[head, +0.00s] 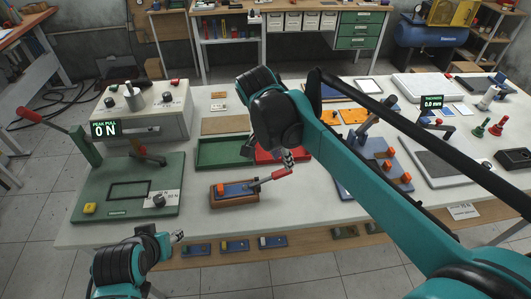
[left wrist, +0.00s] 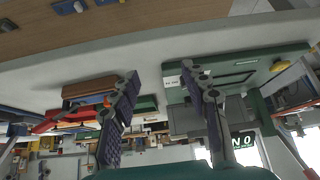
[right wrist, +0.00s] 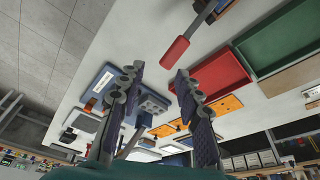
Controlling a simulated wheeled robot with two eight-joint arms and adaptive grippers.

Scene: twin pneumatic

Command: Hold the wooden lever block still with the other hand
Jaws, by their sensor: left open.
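The wooden lever block (head: 234,199) lies on the white table near its front edge, with a blue top and a metal lever rising right to a red handle (head: 281,172). My left gripper (head: 178,236) is in front and left of the block, apart from it. In the left wrist view its fingers (left wrist: 160,80) are spread and empty, with the block (left wrist: 90,88) beyond the left finger. My right gripper (head: 288,158) is just above the red handle. In the right wrist view its fingers (right wrist: 160,72) are apart with nothing between them, and the handle (right wrist: 175,52) shows ahead.
A green panel (head: 165,197) lies left of the block, with a grey force gauge box (head: 165,120) behind it. Green (head: 222,150) and red trays (head: 268,154) lie behind the block. A blue fixture (head: 345,185) stands to the right. Small parts sit on a shelf below the front edge.

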